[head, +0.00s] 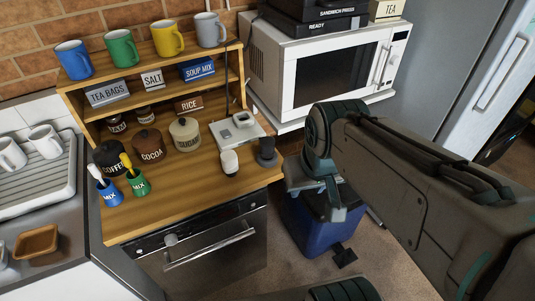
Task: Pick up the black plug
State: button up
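A dark grey-black piece (266,151) with a round top and a wider base stands at the right front corner of the wooden counter. It is the nearest match I see to a black plug, but it is too small to be sure. My gripper (336,208) hangs to the right of the counter, over the floor and in front of a blue bin. It is apart from the dark piece and touches nothing that I can see. Its fingers are partly hidden by my arm, so their opening does not show clearly.
A white cup-like piece (229,162) stands just left of the dark piece, with a pale grey device (238,132) behind. Lidded canisters (185,134) and utensil pots (139,184) stand further left. A microwave (330,70) is behind; the blue bin (305,225) is below my gripper.

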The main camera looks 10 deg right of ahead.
aim_at(266, 143)
jog(key=z, duration=1)
jog(key=i, duration=0.6)
jog(key=u, duration=1)
